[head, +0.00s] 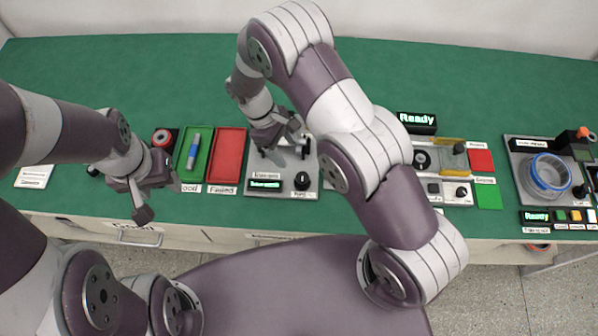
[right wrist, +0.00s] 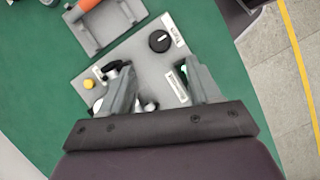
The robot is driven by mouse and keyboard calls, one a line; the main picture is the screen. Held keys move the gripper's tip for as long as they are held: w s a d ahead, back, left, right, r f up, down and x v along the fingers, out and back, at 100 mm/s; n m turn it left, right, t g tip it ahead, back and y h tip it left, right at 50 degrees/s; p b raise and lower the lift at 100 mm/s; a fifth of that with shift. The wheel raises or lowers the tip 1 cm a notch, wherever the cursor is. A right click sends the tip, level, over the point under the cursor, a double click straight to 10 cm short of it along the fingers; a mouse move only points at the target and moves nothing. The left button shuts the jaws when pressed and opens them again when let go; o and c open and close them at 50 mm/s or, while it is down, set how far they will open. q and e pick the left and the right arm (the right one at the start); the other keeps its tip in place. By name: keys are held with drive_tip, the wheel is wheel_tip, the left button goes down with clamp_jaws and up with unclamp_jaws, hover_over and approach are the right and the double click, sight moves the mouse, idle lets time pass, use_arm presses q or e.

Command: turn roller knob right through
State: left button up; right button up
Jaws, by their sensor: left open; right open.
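A black round knob (head: 302,181) with a white pointer line sits at the front right of a grey panel (head: 252,165); its small label is hard to read. The knob also shows in the right wrist view (right wrist: 159,41), beyond my fingertips and clear of them. My right gripper (head: 290,153) is open above the panel, behind the knob in the head view. In the right wrist view its fingers (right wrist: 160,80) are apart, with bare panel between them, and hide part of the fittings. My left gripper (head: 158,199) is open and empty over the front left of the bench.
A green tray (head: 205,170) holding a blue item and a red tray (head: 228,150) lie left of the panel. A lit display (head: 265,184) is on the panel's front. Further right are another station with a knob (head: 462,192) and a blue-rimmed ring (head: 549,174). The green bench's back is clear.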

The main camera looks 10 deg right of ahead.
sight(302, 176)
drive_tip(key=p+x, duration=0.3)
drive_tip(key=x, duration=0.7)
drive_tip(key=shift+w+d+f, duration=0.1)
drive_tip(key=shift+f, duration=0.2)
drive_tip(key=shift+d+f, duration=0.2)
drive_tip(key=shift+f, duration=0.1)
drive_tip(key=shift+a, duration=0.1)
drive_tip(key=c, duration=1)
drive_tip(key=shift+f, duration=0.1)
